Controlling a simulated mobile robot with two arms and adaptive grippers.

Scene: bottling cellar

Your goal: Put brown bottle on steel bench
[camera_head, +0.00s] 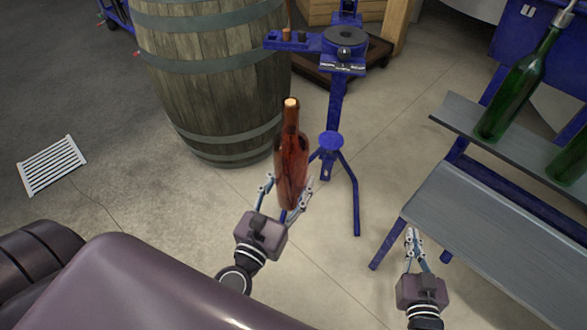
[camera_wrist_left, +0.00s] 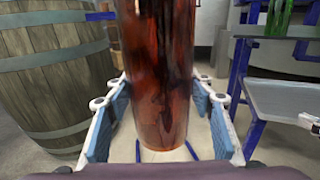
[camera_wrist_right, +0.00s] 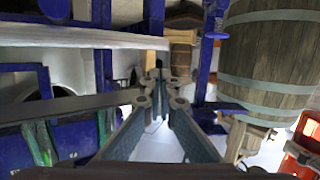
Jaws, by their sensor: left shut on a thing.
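The brown bottle (camera_head: 292,160) is upright, a clear reddish-brown with a pale cork. My left gripper (camera_head: 283,192) is shut around its lower part and holds it off the floor. The bottle (camera_wrist_left: 162,75) fills the middle of the left wrist view, between the finger pads. The steel bench (camera_head: 490,235) has a grey top on blue legs, right of the bottle. My right gripper (camera_head: 413,240) is empty beside the bench's left edge, its fingertips together. The right wrist view shows these fingers (camera_wrist_right: 160,88), with part of the brown bottle (camera_wrist_right: 302,150) at the right edge.
A grey shelf (camera_head: 455,122) behind the bench bears green bottles (camera_head: 520,85). A blue stand (camera_head: 335,110) is behind the brown bottle, close to a wooden barrel (camera_head: 215,70). A white floor grate (camera_head: 52,165) lies left. The visible bench top is bare.

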